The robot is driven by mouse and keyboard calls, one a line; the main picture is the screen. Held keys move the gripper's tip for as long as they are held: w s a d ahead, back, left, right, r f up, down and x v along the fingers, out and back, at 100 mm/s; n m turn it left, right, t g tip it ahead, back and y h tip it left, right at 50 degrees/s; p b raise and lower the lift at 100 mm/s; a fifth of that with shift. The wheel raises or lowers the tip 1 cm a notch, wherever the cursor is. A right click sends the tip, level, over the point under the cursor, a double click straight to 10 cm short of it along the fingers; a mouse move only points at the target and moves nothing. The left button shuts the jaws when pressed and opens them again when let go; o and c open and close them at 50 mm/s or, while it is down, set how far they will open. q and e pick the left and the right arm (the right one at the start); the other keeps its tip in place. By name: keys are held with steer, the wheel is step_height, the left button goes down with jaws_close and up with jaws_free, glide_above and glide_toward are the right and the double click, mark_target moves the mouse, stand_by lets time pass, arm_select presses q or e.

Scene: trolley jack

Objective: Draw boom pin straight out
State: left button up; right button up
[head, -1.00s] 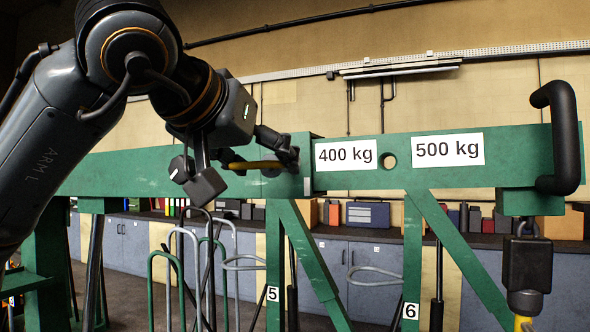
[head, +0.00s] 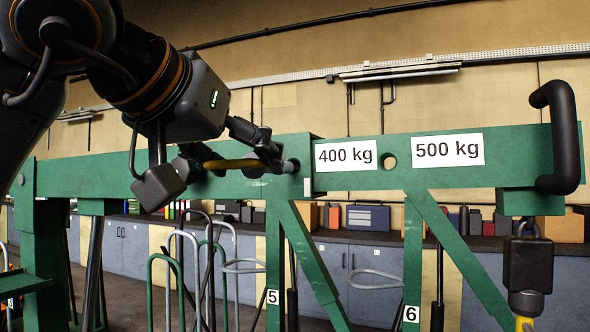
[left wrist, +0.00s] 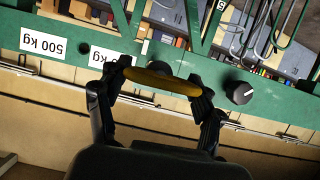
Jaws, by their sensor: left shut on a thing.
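The boom pin's yellow handle (head: 232,163) lies across the front of the green boom sleeve (head: 306,150), left of the 400 kg label. My left gripper (head: 230,162) is shut on this handle, one finger at each end. In the left wrist view the handle (left wrist: 160,80) spans between the two fingers (left wrist: 160,86). A round, dark opening or pin end (head: 292,166) shows on the sleeve just right of the right finger; I cannot tell which. The pin's shaft is hidden, so how far it sits in the sleeve is unclear. My right gripper is not in view.
The green boom (head: 520,140) runs right with an open hole (head: 389,161) between its labels and a black handle (head: 563,135) at its end. A black knob (left wrist: 240,93) shows in the left wrist view. Hooped racks (head: 165,262) stand below.

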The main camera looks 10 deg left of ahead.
mark_target(224, 161)
arm_select(q)
steer(key=shift+s+r, duration=0.1)
steer(key=shift+s, duration=0.25)
steer(key=shift+a+r, duration=0.1)
steer(key=p+v, duration=0.2)
steer(key=v, duration=0.1)
steer(key=shift+s+r, duration=0.1)
steer(key=shift+r, duration=0.25)
steer(key=shift+f, duration=0.1)
stand_by(0.3)
